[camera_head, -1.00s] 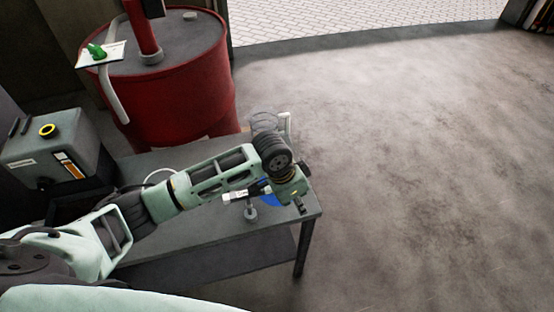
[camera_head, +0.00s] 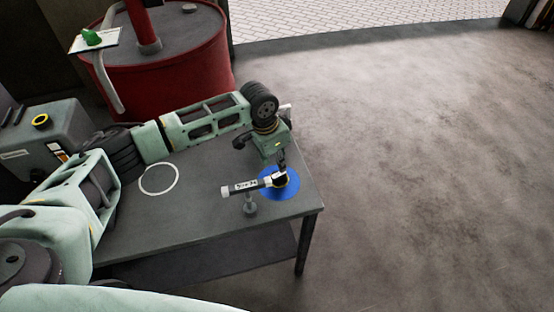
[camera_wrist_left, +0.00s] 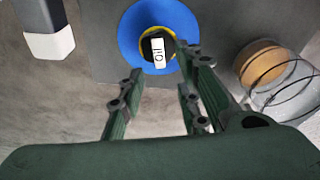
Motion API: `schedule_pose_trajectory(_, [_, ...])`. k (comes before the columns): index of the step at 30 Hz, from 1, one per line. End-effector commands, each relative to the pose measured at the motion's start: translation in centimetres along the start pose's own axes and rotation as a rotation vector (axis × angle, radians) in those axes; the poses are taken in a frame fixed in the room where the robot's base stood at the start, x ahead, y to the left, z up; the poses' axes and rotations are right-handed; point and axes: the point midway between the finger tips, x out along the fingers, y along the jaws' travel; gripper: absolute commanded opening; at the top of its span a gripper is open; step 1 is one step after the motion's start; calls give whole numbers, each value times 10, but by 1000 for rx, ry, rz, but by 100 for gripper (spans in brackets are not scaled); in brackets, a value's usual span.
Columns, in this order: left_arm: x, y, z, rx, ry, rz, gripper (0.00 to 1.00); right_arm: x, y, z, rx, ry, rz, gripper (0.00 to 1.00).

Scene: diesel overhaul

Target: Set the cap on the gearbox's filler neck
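The cap (camera_head: 282,179), dark with a yellow rim, sits on a blue disc (camera_head: 265,193) near the table's right end. In the left wrist view the cap (camera_wrist_left: 147,48) shows a white OIL label, and the blue disc (camera_wrist_left: 133,32) surrounds it. My left gripper (camera_head: 281,160) is just above the cap, pointing down. In the wrist view its fingers (camera_wrist_left: 158,68) are apart, with the cap just ahead of the gap; I cannot tell whether they touch it. The grey gearbox (camera_head: 68,125) stands at the left, with a yellow-ringed filler neck (camera_head: 40,121). My right gripper is not in view.
A white ring (camera_head: 159,179) lies on the grey table (camera_head: 200,225). A clear vessel (camera_wrist_left: 268,75) is close by at right in the wrist view. A red drum (camera_head: 170,75) stands behind.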

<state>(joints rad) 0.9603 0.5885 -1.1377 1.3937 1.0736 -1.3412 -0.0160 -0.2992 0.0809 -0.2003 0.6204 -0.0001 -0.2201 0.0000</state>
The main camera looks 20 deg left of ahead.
Motion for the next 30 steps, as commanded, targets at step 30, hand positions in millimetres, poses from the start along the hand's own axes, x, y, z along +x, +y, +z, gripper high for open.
schedule_pose_trajectory(30, [59,0,12,0,0,1,23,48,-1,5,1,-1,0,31])
